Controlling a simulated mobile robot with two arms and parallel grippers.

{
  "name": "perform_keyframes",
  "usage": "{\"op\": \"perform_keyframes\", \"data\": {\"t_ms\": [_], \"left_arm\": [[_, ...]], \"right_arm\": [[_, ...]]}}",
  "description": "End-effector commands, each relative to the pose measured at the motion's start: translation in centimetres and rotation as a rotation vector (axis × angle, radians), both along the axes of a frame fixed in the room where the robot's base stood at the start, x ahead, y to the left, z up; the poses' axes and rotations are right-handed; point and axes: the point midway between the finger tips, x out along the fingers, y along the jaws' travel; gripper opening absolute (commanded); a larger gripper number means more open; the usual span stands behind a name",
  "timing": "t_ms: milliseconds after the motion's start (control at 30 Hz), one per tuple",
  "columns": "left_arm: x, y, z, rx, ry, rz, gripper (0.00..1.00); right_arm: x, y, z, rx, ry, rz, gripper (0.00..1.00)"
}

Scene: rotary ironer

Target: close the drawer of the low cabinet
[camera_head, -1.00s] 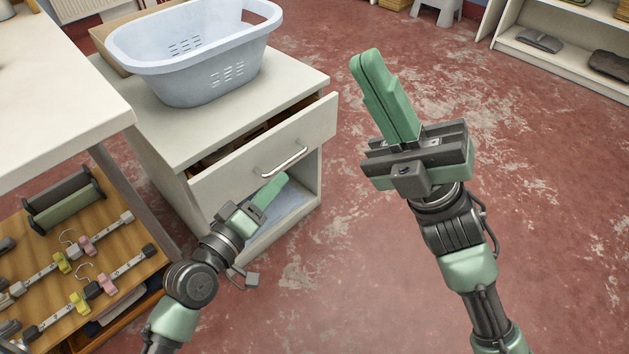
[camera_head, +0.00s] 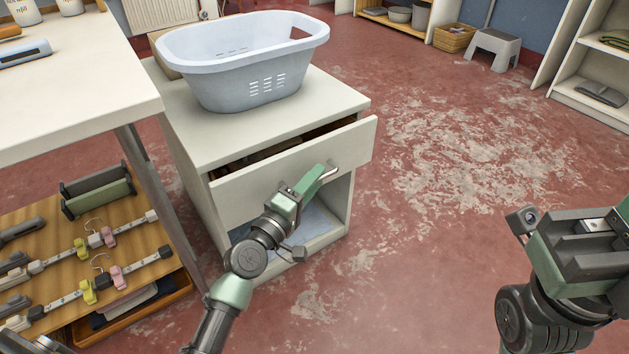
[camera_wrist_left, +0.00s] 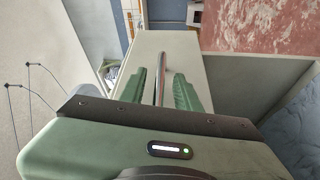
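The low cabinet (camera_head: 190,115) is off-white, with its drawer (camera_head: 245,188) pulled partly out; a dark gap shows behind the drawer front. The drawer's metal bar handle (camera_head: 334,169) is on the front's right part in the head view. My left gripper (camera_head: 318,178) is at the handle. In the left wrist view its two green fingers (camera_wrist_left: 161,90) are apart, with the handle bar (camera_wrist_left: 160,68) between them and space on both sides. My right gripper (camera_head: 622,215) is at the right edge of the head view, its fingers mostly cut off.
A pale blue laundry basket (camera_head: 245,75) stands on the cabinet. Below the drawer is an open compartment (camera_head: 310,225). A white table (camera_head: 75,95) with a wooden lower shelf (camera_head: 60,250) of hangers stands at left. The red floor (camera_head: 440,170) right of the cabinet is clear.

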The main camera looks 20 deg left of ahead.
Motion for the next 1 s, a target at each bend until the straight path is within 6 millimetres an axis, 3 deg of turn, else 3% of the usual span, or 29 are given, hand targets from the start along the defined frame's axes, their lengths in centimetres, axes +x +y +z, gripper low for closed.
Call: {"op": "perform_keyframes", "data": {"t_ms": [267, 400, 1000], "left_arm": [[0.22, -0.08, 0.01, 0.0, 0.001, 0.0, 0.32], [0.21, -0.08, 0.01, 0.0, 0.0, 0.0, 0.0], [0.18, -0.08, -0.05, 0.002, 0.002, -0.001, 0.0]], "right_arm": [[-0.02, 0.03, 0.03, -0.001, -0.001, -0.001, 0.0], [-0.02, 0.04, 0.03, -0.001, -0.001, 0.0, 0.0], [0.0, 0.04, 0.03, -0.001, 0.0, 0.0, 0.0]]}}
